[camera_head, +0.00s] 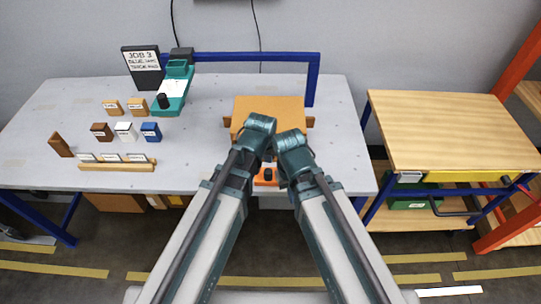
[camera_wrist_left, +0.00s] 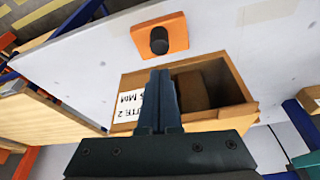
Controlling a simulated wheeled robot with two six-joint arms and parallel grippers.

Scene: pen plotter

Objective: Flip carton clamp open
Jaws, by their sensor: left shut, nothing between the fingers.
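The orange block with a black knob (camera_head: 267,176), perhaps the carton clamp, is at the table's front edge between my arms. It also shows in the left wrist view (camera_wrist_left: 176,32), beyond the fingertips. A tan carton (camera_head: 268,105) stands behind it on the table. In the left wrist view an open tan box with a white label (camera_wrist_left: 128,84) lies behind my fingers. My left gripper (camera_head: 260,124) is over the carton's front; its fingers (camera_wrist_left: 164,74) are shut and empty. My right gripper (camera_head: 293,140) is close beside it; its fingers are hidden.
A teal device (camera_head: 174,92), a black job sign (camera_head: 142,66) and several small coloured blocks stand on the left of the grey table (camera_head: 60,105). A blue frame (camera_head: 313,80) rises behind the carton. A wooden bench (camera_head: 445,130) stands right, across a gap.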

